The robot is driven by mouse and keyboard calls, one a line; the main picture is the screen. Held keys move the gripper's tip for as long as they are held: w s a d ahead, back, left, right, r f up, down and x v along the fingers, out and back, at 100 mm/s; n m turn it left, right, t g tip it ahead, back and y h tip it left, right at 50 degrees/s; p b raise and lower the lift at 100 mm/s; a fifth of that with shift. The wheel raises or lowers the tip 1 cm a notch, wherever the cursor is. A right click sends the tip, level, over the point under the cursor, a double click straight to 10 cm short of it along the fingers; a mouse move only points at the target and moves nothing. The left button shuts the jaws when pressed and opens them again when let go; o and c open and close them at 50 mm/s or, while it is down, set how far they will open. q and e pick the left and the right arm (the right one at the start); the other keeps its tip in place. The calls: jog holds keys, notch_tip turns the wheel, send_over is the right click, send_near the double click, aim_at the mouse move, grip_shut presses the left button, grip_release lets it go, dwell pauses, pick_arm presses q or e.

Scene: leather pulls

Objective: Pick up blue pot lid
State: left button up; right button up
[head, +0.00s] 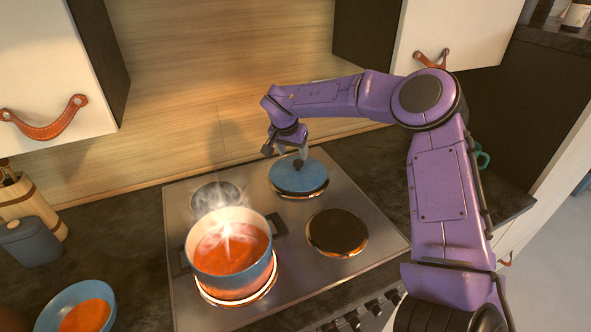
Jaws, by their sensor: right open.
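The blue pot lid (312,179) is a round blue disc with a dark knob. It lies flat on the back right burner of the stove. My right gripper (286,153) is open just above the lid, with one finger close to the knob and the other to the left of it. I cannot tell whether the fingers touch the knob. My left gripper is not in view.
A blue pot (234,283) of steaming orange soup stands on the glowing front left burner. The front right burner (337,232) is bare. A blue bowl (75,300) and a blue canister (31,243) stand at left. Cabinets with leather pulls hang above.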

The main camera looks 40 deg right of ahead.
aim_at(298, 162)
jog(key=x, duration=0.2)
jog(key=p+x, duration=0.1)
jog(key=x, duration=0.3)
jog(key=shift+s+d+f+p, duration=0.25)
jog(key=shift+d+f+p, duration=0.05)
jog(key=shift+p, duration=0.05)
jog(key=c, duration=1.1)
grip_shut()
jog(key=shift+r, duration=0.2)
